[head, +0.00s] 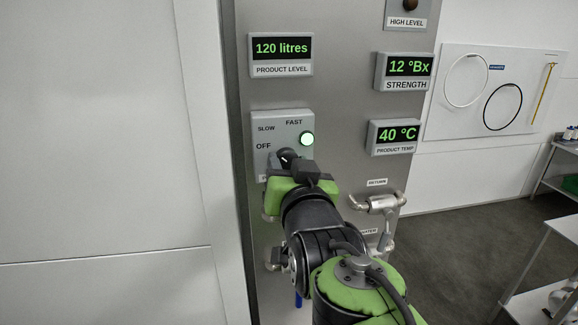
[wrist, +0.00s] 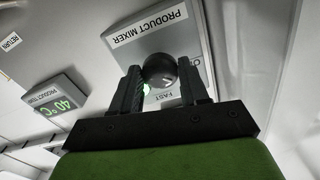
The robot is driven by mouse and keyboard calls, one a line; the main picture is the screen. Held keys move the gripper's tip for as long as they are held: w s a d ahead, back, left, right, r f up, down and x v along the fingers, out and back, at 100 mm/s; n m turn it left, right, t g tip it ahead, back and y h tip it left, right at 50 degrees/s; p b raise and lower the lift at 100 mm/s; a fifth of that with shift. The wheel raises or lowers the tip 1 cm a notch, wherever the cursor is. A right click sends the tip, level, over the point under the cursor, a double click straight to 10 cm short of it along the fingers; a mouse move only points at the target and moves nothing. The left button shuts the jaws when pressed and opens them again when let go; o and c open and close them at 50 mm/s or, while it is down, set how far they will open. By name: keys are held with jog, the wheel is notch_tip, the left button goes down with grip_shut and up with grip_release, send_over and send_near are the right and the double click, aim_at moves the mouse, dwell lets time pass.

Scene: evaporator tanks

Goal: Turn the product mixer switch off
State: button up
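The product mixer switch is a round black knob (wrist: 161,70) on a grey panel labelled SLOW, FAST and OFF (head: 305,120). In the wrist view the panel is upside down with its PRODUCT MIXER label (wrist: 150,26) above the knob. A lit pale green lamp (head: 307,139) is on the panel. My gripper (wrist: 162,82) is at the panel, its two black fingers apart, one on each side of the knob. I cannot make out firm contact. In the head view my gripper (head: 290,158) hides most of the knob and the panel's lower part. The knob's setting is unclear.
Displays for product level (head: 281,48), strength (head: 404,67) and product temperature (head: 394,135) surround the switch panel. A metal return valve (head: 378,204) sticks out at lower right. A wall board with hoses (head: 492,95) and shelves stand further right. The white wall at left is bare.

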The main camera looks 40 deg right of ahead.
jog(key=c, duration=0.3)
jog(key=shift+f+n+b, duration=0.1)
jog(key=shift+n+b, duration=0.2)
jog(key=shift+b, duration=0.1)
jog(key=n+b, duration=0.3)
jog(key=b, duration=0.1)
jog(key=shift+f, duration=0.1)
jog(key=n+b, duration=0.3)
jog(key=n, duration=0.2)
jog(key=shift+r+n+b, duration=0.2)
jog(key=shift+n+b, duration=0.1)
jog(key=shift+b, duration=0.05)
jog(key=o, duration=1)
jog(key=shift+o, duration=0.2)
